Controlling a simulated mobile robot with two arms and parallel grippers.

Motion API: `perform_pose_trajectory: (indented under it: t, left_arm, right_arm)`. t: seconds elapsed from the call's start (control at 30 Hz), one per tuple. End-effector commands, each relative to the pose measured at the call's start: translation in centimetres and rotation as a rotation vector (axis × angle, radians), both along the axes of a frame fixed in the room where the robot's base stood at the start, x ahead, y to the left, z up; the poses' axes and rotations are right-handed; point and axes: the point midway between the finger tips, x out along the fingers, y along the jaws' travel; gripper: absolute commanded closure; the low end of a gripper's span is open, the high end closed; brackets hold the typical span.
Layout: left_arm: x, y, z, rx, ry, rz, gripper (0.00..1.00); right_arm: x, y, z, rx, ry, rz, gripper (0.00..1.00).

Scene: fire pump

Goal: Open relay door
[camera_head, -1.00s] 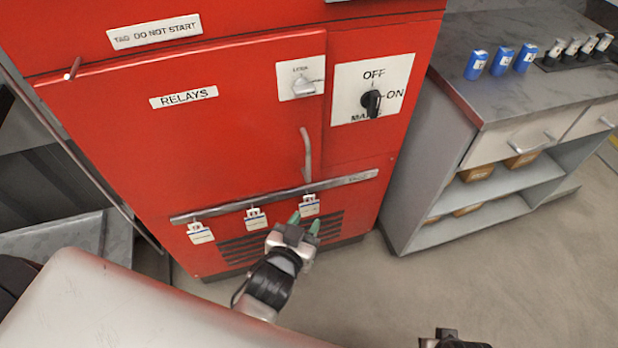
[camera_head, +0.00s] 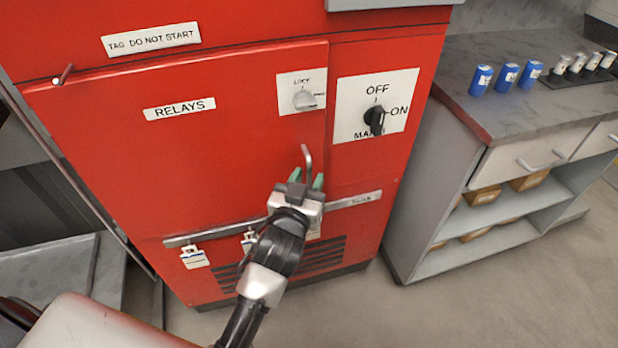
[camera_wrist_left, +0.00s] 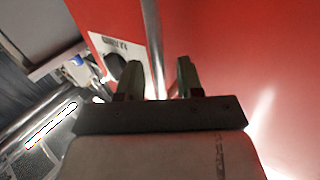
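The red relay door (camera_head: 180,150) carries a RELAYS label (camera_head: 180,108) and stands shut as far as I can see. Its metal handle (camera_head: 308,163) is a vertical bar at the door's lower right; the handle's lower part is hidden behind my gripper. My left gripper (camera_head: 307,182) is open at the handle, with its green-tipped fingers apart. In the left wrist view, the handle (camera_wrist_left: 152,45) runs up between the two open fingers (camera_wrist_left: 158,80); I cannot tell whether either touches it. A lock knob (camera_head: 303,98) sits on a white plate above the handle. My right gripper is not in view.
A black OFF/ON switch (camera_head: 376,118) is right of the door. A metal rail (camera_head: 220,232) with hanging tags (camera_head: 193,257) crosses below the handle. A grey workbench (camera_head: 500,110) with blue cans (camera_head: 506,78) stands to the right. Floor in front of it is clear.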

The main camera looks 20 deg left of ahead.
Motion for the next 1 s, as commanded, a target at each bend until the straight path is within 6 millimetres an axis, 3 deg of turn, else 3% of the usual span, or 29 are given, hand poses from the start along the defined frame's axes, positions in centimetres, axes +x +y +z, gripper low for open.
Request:
perform_pose_trajectory:
  t: [0.4,0.67,1.0]
  left_arm:
    - [1.03,0.00,0.00,0.000,0.001,0.000,0.64]
    - [1.01,0.00,0.00,0.000,0.001,0.000,1.00]
    - [0.99,-0.05,0.03,0.000,0.001,-0.003,1.00]
  right_arm:
    - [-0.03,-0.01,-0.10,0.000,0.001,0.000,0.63]
    - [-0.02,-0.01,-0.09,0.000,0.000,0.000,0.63]
    - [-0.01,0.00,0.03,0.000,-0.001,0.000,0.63]
